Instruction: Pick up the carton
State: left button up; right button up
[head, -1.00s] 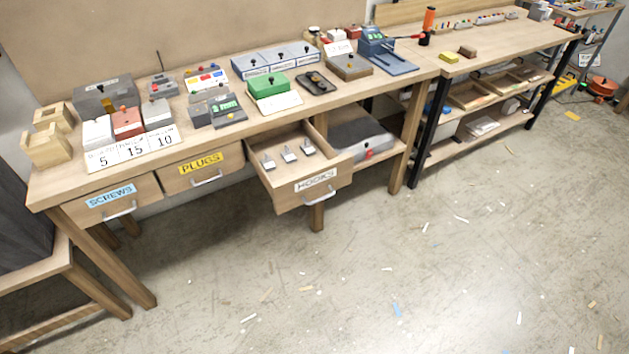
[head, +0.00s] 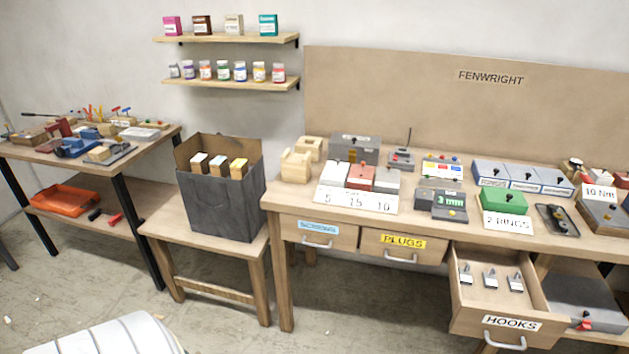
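Several things here could be the carton, and I cannot tell which is meant. An open dark grey box (head: 222,205) stands upright on a low wooden stand, with several small white-topped blocks (head: 219,166) inside it. On the upper wall shelf stand small upright cartons: a pink one (head: 172,26), a dark brown one (head: 202,25), a beige one (head: 234,24) and a teal one (head: 268,25). Neither of my grippers is in view.
The workbench (head: 285,190) at right holds many small blocks and devices. Its hooks drawer (head: 497,300) juts out open. A bench (head: 165,142) with tools stands at left. A white striped object (head: 110,337) is at the bottom left. Jars line the lower shelf (head: 225,84).

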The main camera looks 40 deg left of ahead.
aim_at(199, 163)
jog(key=j+u, duration=0.1)
jog(key=u, duration=1.25)
jog(key=i+j, duration=0.15)
jog(key=j, duration=0.2)
jog(key=i+j, duration=0.1)
jog(key=j, duration=0.25)
jog(key=i+j+u, duration=0.1)
jog(key=j, duration=0.25)
jog(key=i+j, duration=0.35)
jog(key=j, duration=0.3)
